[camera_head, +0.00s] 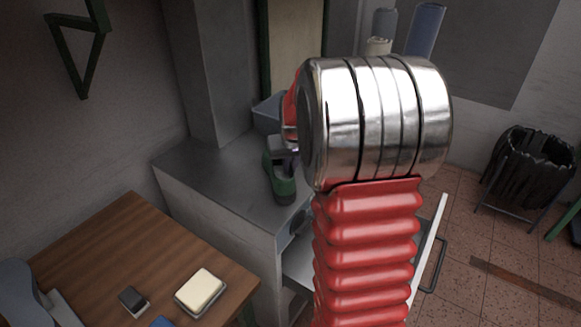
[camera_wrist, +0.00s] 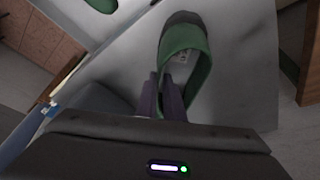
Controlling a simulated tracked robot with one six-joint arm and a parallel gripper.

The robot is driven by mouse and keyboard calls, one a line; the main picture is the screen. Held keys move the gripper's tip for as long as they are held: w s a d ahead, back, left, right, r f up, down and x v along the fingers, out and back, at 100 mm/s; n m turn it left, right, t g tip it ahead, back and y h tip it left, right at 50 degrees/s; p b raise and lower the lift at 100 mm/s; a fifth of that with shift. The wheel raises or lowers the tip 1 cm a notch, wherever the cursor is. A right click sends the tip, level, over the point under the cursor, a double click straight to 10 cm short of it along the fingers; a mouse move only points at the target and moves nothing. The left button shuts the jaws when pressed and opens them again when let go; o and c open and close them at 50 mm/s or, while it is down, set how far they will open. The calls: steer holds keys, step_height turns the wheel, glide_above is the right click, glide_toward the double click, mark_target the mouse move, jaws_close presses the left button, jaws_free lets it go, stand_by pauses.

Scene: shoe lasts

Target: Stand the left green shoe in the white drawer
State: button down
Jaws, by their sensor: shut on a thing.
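A green shoe (camera_head: 283,188) with a dark grey toe is at the front part of the grey counter top in the head view. In the wrist view the shoe (camera_wrist: 206,75) has its toe away from me and its opening in sight. My gripper (camera_wrist: 162,98) is shut on the shoe's rim near the heel; my arm partly hides it in the head view. I cannot tell whether the sole touches the counter. The white drawer (camera_head: 431,238) is pulled out below the counter, its middle hidden behind my red arm.
The grey counter (camera_head: 215,165) has a blue-grey bin (camera_head: 267,113) at its back. A wooden table (camera_head: 110,240) with a cream block (camera_head: 201,290) and a dark small box (camera_head: 133,301) stands at the left. A black waste bin (camera_head: 528,165) stands on the floor at the right.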

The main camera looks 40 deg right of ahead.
steer(key=shift+f, duration=0.1)
steer(key=c, duration=1.9)
jaws_free()
steer(key=shift+o, duration=0.2)
steer(key=v, duration=1.2)
steer(key=shift+a, duration=0.1)
